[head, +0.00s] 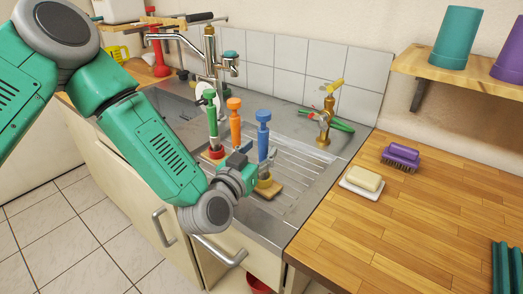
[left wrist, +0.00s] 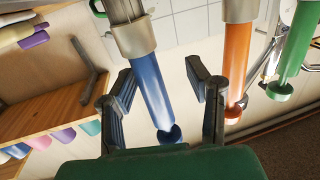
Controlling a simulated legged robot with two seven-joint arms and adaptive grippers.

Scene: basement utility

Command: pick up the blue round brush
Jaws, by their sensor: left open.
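The blue round brush (head: 263,138) stands upright on the metal drainboard, its blue handle up and its lower end at a yellowish block. My left gripper (head: 240,165) is beside it, at the front left of its handle. In the left wrist view the blue brush (left wrist: 152,85) shows between the two dark fingers of the open left gripper (left wrist: 162,88), with a gap on both sides. I cannot tell how deep the handle sits between the fingers. My right gripper is not in view.
An orange brush (head: 234,122) and a green brush (head: 210,118) stand close to the left of the blue one. A brass tap (head: 323,130) is to the right. A sponge on a dish (head: 362,182) and a purple brush (head: 401,155) lie on the wooden counter (head: 400,235).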

